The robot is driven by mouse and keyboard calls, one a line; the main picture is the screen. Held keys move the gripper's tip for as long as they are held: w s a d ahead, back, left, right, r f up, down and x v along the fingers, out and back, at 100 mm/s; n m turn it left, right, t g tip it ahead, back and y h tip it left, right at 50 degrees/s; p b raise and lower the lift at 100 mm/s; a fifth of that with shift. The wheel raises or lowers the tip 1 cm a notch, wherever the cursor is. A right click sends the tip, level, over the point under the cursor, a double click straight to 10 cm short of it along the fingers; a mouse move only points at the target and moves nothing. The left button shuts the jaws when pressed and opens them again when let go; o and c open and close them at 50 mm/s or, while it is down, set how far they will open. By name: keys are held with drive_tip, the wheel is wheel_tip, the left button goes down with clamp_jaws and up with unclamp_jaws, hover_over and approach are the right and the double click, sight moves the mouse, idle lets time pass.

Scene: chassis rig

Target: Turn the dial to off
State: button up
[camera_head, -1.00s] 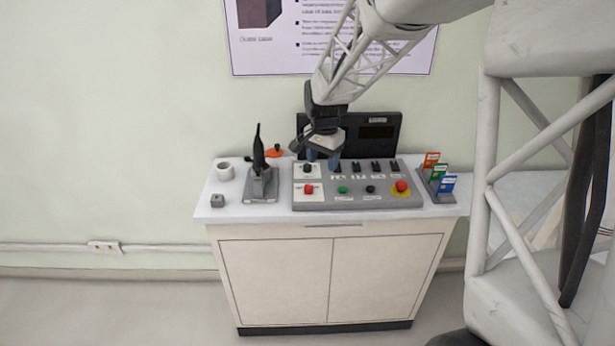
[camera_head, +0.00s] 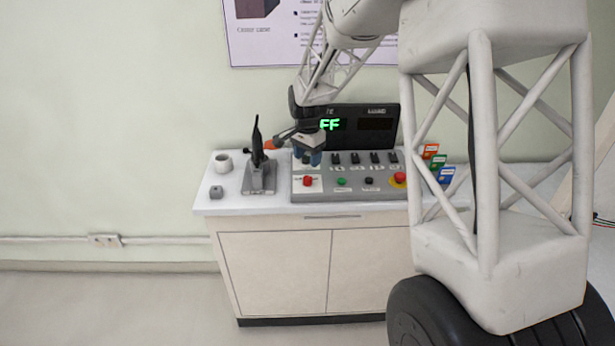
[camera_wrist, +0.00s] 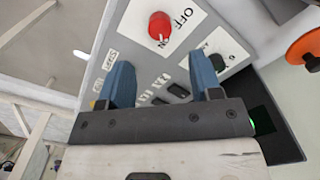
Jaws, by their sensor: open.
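The control panel (camera_head: 330,190) stands on the cabinet top. A dark round knob (camera_wrist: 218,62) on a white label shows in the wrist view beside my right-hand finger; I cannot tell whether they touch. In the head view my gripper hides this knob. A red knob (camera_wrist: 160,26) sits on a label reading OFF and ON, and also shows in the head view (camera_head: 308,181). My gripper (camera_head: 307,160) is open above the panel's left part, and its blue fingers (camera_wrist: 162,82) hold nothing.
Several black switches (camera_head: 375,158), a green button (camera_head: 341,182) and a red mushroom button (camera_head: 399,179) share the panel. A black joystick (camera_head: 258,165), a white mug (camera_head: 222,162) and a small grey block (camera_head: 216,192) stand left. Coloured cards (camera_head: 438,161) stand right.

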sight(307, 178)
drive_tip(key=shift+f, duration=3.9)
drive_tip(key=shift+c, duration=0.4)
drive_tip(key=c, duration=0.9)
drive_tip(key=shift+o, duration=0.2)
